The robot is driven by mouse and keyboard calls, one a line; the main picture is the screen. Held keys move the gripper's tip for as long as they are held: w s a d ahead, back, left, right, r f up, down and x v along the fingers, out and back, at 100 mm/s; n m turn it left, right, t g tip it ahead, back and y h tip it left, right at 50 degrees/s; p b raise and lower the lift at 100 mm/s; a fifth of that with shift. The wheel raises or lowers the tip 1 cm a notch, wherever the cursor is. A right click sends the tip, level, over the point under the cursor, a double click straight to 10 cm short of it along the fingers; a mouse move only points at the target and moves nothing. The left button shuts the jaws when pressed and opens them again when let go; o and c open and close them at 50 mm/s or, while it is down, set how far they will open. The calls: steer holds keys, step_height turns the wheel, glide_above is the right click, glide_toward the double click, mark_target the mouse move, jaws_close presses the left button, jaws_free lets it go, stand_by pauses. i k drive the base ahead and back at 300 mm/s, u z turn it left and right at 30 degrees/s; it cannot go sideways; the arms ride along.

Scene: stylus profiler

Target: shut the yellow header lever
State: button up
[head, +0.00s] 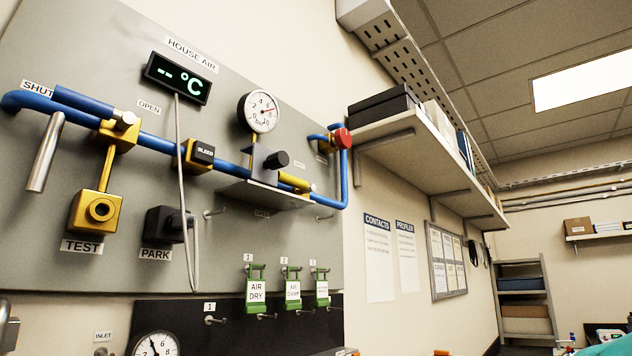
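The yellow header lever (294,182) is in the head view on the grey wall panel, right of the dark knob and just above the blue pipe's lower right run. My gripper is not in view.
A blue lever (85,105) sits at the brass valve on the left, between the SHUT and OPEN labels. A gauge (259,112) and red knob (342,138) are near the yellow lever. Green tagged clips (257,290) hang below. A wall shelf (420,150) juts out at right.

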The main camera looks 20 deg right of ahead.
mark_target(283, 178)
steer(key=z, duration=1.75)
steer(key=i, duration=1.3)
steer(key=u, duration=0.55)
